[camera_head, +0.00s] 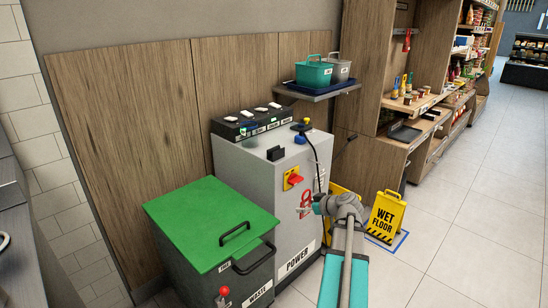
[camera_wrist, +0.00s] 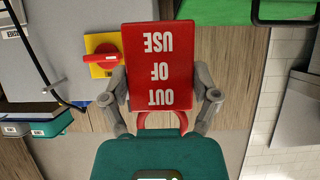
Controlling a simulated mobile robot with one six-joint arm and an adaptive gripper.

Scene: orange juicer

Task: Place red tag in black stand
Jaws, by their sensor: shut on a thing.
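The red tag (camera_wrist: 161,66), printed "OUT OF USE", is held between the two fingers of my gripper (camera_wrist: 163,94). It appears upside down in the wrist view. In the head view my gripper (camera_head: 310,207) is in front of the grey power cabinet, and a small part of the red tag (camera_head: 304,198) shows beside it. The black stand is not clearly seen in the wrist view.
The grey cabinet (camera_head: 288,225) carries a red switch (camera_head: 294,179) on a yellow plate. A black strip (camera_head: 250,124) with white pieces lies behind on it. A green-lidded waste bin (camera_head: 210,225) stands left. A yellow wet floor sign (camera_head: 386,214) stands right.

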